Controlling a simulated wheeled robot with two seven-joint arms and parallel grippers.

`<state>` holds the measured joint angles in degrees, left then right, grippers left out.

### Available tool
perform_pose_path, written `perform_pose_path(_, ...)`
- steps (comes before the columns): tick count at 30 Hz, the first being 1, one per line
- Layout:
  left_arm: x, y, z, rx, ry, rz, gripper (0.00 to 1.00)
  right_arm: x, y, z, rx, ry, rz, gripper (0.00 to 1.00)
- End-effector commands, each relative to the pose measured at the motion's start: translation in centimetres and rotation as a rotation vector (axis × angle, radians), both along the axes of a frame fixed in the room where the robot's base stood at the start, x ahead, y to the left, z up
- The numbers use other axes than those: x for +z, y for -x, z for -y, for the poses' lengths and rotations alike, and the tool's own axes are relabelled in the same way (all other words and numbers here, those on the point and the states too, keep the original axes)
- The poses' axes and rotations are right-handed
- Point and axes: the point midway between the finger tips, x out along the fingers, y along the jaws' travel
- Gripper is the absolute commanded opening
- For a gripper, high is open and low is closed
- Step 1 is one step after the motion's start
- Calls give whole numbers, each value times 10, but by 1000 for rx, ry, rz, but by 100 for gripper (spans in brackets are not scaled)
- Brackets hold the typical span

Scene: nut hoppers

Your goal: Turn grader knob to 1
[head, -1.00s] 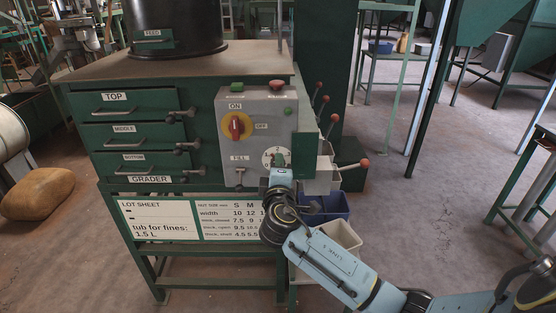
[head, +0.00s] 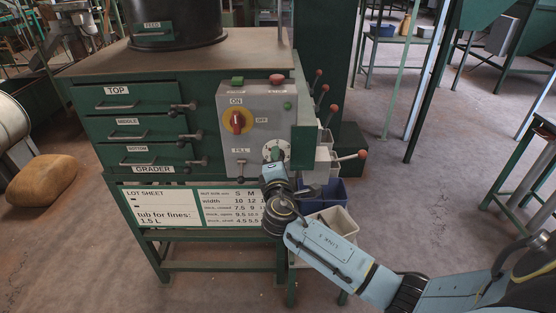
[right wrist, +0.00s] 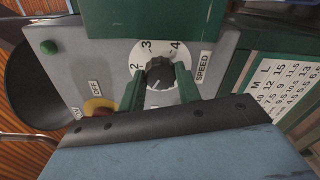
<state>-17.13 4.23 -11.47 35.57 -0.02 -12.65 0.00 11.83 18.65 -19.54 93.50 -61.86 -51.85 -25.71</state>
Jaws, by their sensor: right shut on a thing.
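The grader knob (right wrist: 160,73) is dark and ribbed, at the centre of a white dial marked 2, 3, 4 and SPEED in the right wrist view. The 1 is hidden, and I cannot read where the knob points. In the head view the white dial (head: 285,149) sits low on the right of the grey control panel (head: 262,104), partly covered by my gripper. My right gripper (right wrist: 160,76) has its two green fingers on either side of the knob, shut on it; it also shows in the head view (head: 275,159). My left gripper is not in view.
The panel also carries a red-and-yellow ON/OFF switch (head: 237,122), a green button (head: 287,105) and a FILL lever (head: 241,165). Red-tipped levers (head: 361,154) stick out right of the panel. A blue bin (head: 326,192) and a white bin (head: 338,222) stand below, close to my forearm.

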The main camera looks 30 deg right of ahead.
Motion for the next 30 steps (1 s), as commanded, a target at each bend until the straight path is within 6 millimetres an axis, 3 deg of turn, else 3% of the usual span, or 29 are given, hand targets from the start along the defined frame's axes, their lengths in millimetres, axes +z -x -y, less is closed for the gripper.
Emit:
perform_pose_path(5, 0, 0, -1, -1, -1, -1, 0, -1, 0, -1, 4, -1, 0, 11)
perform_pose_path(6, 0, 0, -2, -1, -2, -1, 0, -1, 0, -1, 4, -1, 0, 37)
perform_pose_path(10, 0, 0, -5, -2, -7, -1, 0, -1, 0, -1, 2, -2, -1, 54)
perform_pose_path(22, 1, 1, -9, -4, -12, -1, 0, -1, 7, -5, 2, -2, 0, 55)
perform_pose_path(30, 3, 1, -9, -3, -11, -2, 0, -1, 52, -33, 3, -6, -2, 55)
